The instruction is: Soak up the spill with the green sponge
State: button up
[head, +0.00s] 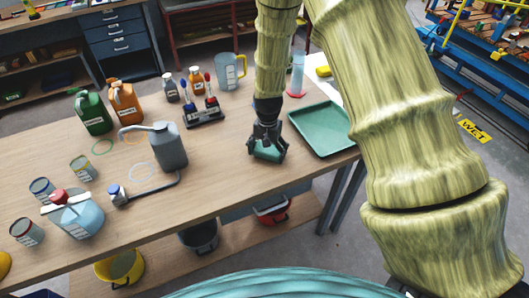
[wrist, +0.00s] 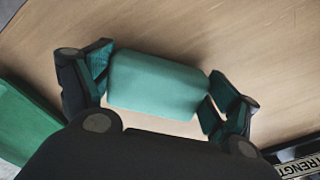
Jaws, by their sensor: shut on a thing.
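My gripper (head: 267,146) reaches down over the wooden table, left of the green tray. It is shut on the green sponge (head: 267,154). In the wrist view the green sponge (wrist: 158,85) sits between the two fingers of my gripper (wrist: 157,87), with wood below it. I cannot tell whether the sponge touches the table. Rings on the table mark liquid or outlines: a pale ring (head: 143,172) beside the grey can and a green ring (head: 103,146) near the green jug. I cannot tell which is the spill.
The green tray (head: 301,117) lies right of my gripper; its edge also shows in the wrist view (wrist: 25,125). A grey can (head: 170,150) with a long spout stands to the left. A rack of red and blue-topped items (head: 203,114) stands behind. The table front is clear near the gripper.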

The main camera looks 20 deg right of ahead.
jog(key=shift+r+p, duration=2.6)
jog(key=shift+r, duration=1.35)
